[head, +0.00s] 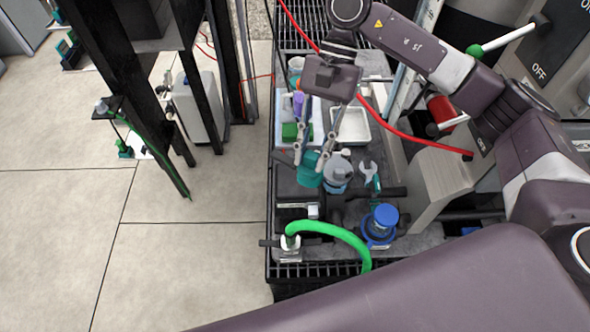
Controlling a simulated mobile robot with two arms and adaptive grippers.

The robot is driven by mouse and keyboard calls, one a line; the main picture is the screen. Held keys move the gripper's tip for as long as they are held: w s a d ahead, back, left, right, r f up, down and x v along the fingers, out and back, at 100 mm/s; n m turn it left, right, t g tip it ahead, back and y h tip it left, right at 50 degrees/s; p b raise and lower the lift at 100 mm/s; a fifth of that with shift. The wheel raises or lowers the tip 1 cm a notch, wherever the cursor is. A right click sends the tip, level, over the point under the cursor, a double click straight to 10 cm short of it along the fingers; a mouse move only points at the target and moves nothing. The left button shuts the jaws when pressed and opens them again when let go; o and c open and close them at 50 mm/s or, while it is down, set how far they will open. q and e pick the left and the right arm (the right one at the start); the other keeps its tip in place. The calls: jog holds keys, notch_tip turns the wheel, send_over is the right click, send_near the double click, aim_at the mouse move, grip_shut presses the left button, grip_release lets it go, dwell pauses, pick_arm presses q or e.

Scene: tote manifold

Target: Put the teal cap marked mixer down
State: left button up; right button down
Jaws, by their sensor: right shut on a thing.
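My right gripper (309,163) reaches down over the cluttered work surface from the upper right. It is shut on the teal cap (308,175), which sits between its fingertips. The cap is next to a grey-blue bottle or fitting (337,172) on its right. I cannot tell whether the cap touches the surface under it, and its marking is too small to read. My left gripper is not in view.
A white tray (352,127) and a bin with a green block (291,131) stand behind the cap. A wrench (370,173) lies to the right. A blue-capped fitting (381,225) and a green hose (335,231) are in front. A red hose (400,134) crosses behind.

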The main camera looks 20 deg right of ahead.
jog(key=w+a+r+m+t+y+b, duration=0.1)
jog(key=w+r+m+t+y+b, duration=0.15)
jog(key=w+r+m+t, duration=0.8)
jog(key=s+f+g+p, duration=0.1)
jog(key=f, duration=0.6)
jog(key=f+m+g+p, duration=0.1)
jog(key=f, duration=0.7)
jog(key=s+f+m+g+p, duration=0.1)
jog(key=f, duration=0.6)
jog(key=shift+s+f+m+g+h, duration=0.15)
jog(key=shift+s+m+g+h, duration=0.1)
jog(key=shift+s+g, duration=0.1)
jog(key=shift+f, duration=0.35)
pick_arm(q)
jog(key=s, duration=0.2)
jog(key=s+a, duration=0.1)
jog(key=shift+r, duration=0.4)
